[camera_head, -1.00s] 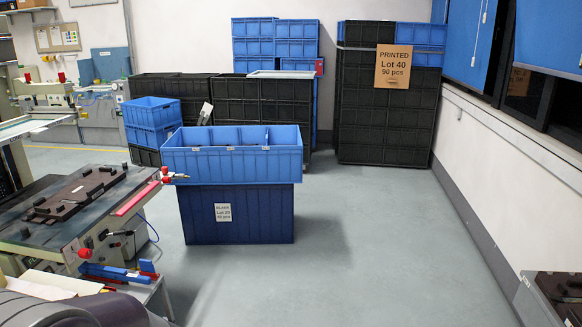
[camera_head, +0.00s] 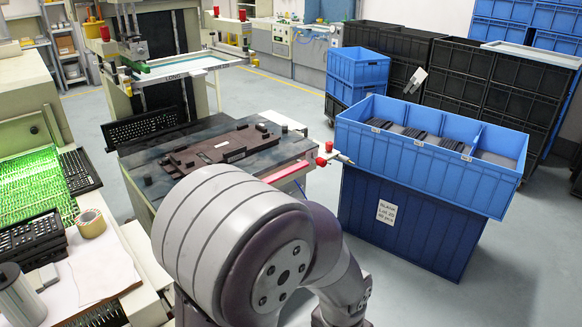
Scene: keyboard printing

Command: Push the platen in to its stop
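The platen (camera_head: 150,157) is a dark flat plate in the middle of the head view, on a pale machine stand. A brown-black keyboard fixture (camera_head: 205,155) lies on top of it. The platen sits out in front of the printing press (camera_head: 140,45), whose screen frame (camera_head: 190,68) is behind it. A red ball knob (camera_head: 328,146) shows near the platen's right corner. One of my arms, grey and purple, fills the lower middle and hides the platen's near right side.
A blue crate (camera_head: 372,145) with dark keyboards inside stands on a dark blue crate (camera_head: 372,242) to the right. A green-lit machine bed (camera_head: 38,185) and a tape roll (camera_head: 91,222) are at the left. Clear floor (camera_head: 285,92) lies behind the platen.

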